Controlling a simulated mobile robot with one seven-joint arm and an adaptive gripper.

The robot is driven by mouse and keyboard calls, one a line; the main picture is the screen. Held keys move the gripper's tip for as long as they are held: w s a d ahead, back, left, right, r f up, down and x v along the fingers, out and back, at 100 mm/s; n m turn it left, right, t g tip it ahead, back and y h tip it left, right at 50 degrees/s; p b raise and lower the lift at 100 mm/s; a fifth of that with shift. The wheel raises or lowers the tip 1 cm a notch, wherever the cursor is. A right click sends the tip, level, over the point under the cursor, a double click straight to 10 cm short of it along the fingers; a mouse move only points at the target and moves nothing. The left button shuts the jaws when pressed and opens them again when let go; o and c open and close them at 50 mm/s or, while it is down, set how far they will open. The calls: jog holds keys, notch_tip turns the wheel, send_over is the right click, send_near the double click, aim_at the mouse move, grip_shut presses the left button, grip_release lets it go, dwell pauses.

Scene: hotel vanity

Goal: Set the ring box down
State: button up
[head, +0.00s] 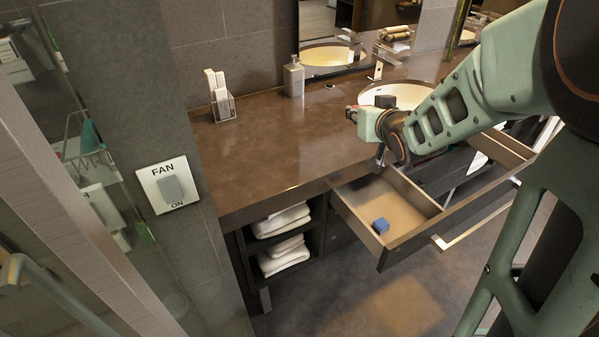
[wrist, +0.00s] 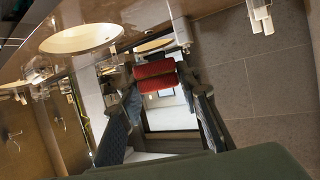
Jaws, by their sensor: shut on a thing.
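The ring box appears to be the small red box (wrist: 155,69) between my fingertips in the wrist view, with a dark seam across its middle. My gripper (wrist: 157,79) is shut on it, one dark finger on each side. In the head view the end of my arm is over the brown counter (head: 270,140), in front of the basin (head: 396,95). My fingers and the red box cannot be made out there. Whether the box touches any surface cannot be told.
An open drawer (head: 408,187) below the counter holds a small blue box (head: 380,226). A soap dispenser (head: 293,77) and a clear holder with white items (head: 222,105) stand at the back left. The counter's left and middle are bare. Folded towels (head: 283,254) lie on shelves underneath.

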jog(key=s+a+f+n+g+y+b, duration=0.2)
jog(key=s+a+f+n+y+b, duration=0.2)
jog(key=a+f+b, duration=0.4)
notch_tip(320, 180, down, 2)
jog(key=n+y+b, duration=0.1)
jog(key=b, duration=0.2)
jog(key=shift+a+f+g, duration=0.2)
jog(key=shift+g, duration=0.1)
jog(key=shift+w, duration=0.1)
jog(key=b, duration=0.5)
send_over(300, 168)
jog(key=f, duration=0.9)
jog(key=shift+s+d, duration=0.15)
jog(key=shift+s, duration=0.2)
jog(key=shift+w+f, duration=0.25)
jog(key=shift+f, duration=0.1)
jog(key=shift+w+a+f, duration=0.1)
jog(key=shift+f, duration=0.6)
jog(key=shift+w+a+f, duration=0.1)
jog(key=shift+f, duration=0.6)
jog(key=shift+b, duration=0.3)
